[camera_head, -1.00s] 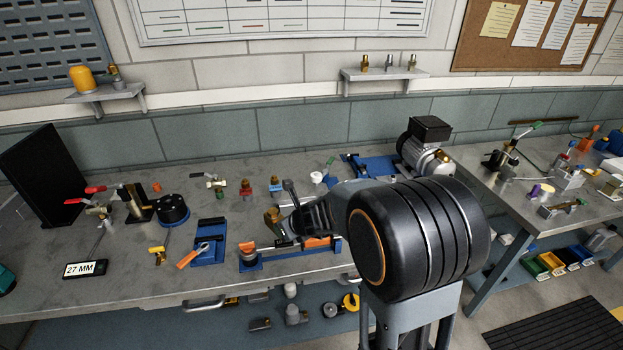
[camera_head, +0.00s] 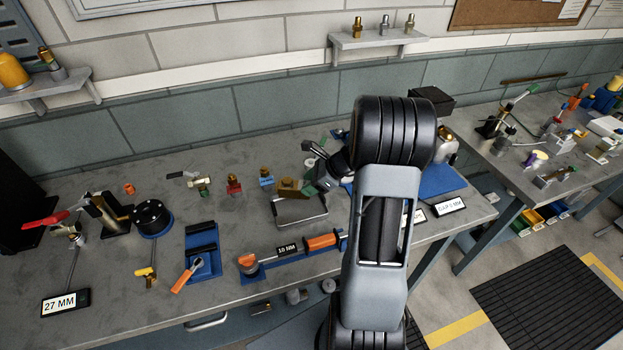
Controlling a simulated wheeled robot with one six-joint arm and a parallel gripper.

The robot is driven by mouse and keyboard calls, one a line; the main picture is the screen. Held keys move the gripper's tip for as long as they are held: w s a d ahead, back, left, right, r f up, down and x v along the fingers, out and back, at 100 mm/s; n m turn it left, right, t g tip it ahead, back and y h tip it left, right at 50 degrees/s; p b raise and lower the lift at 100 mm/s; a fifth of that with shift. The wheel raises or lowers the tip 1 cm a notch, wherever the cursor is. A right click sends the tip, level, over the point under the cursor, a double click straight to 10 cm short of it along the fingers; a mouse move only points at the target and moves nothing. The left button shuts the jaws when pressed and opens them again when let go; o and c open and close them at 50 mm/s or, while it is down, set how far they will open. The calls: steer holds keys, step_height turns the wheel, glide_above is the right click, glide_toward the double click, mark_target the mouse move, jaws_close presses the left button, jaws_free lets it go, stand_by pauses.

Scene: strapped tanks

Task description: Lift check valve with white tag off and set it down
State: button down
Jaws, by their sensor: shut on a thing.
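My gripper (camera_head: 316,160) shows small and dark beyond my arm, over the middle of the bench. Its fingers are partly hidden by my own wrist. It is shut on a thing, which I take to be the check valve. A brass fitting (camera_head: 290,187) shows just below and left of the fingers, over the back edge of a grey tray (camera_head: 303,212). I cannot tell whether the fitting touches the tray. No white tag can be made out on it.
A red-based valve (camera_head: 234,184) and a blue-based one (camera_head: 266,178) stand left of the tray. An orange-ended tool marked 10 MM (camera_head: 288,249) lies in front. A blue stand (camera_head: 204,251) is further left. Bare bench shows between them.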

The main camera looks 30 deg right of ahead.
steer(key=shift+s+d+f+b, duration=0.1)
steer(key=shift+f+b, duration=0.85)
steer(key=shift+f, duration=0.15)
steer(key=shift+s+d+f+b, duration=0.1)
steer(key=shift+s+f+b, duration=0.05)
steer(key=shift+f+b, duration=0.85)
steer(key=shift+s+d+f+b, duration=0.1)
steer(key=shift+f+b, duration=0.75)
steer(key=shift+f, duration=0.35)
steer(key=shift+c, duration=2.3)
jaws_free()
steer(key=v, duration=1.3)
steer(key=shift+d+r+b, duration=0.25)
steer(key=shift+d+b, duration=0.1)
steer(key=shift+s, duration=0.1)
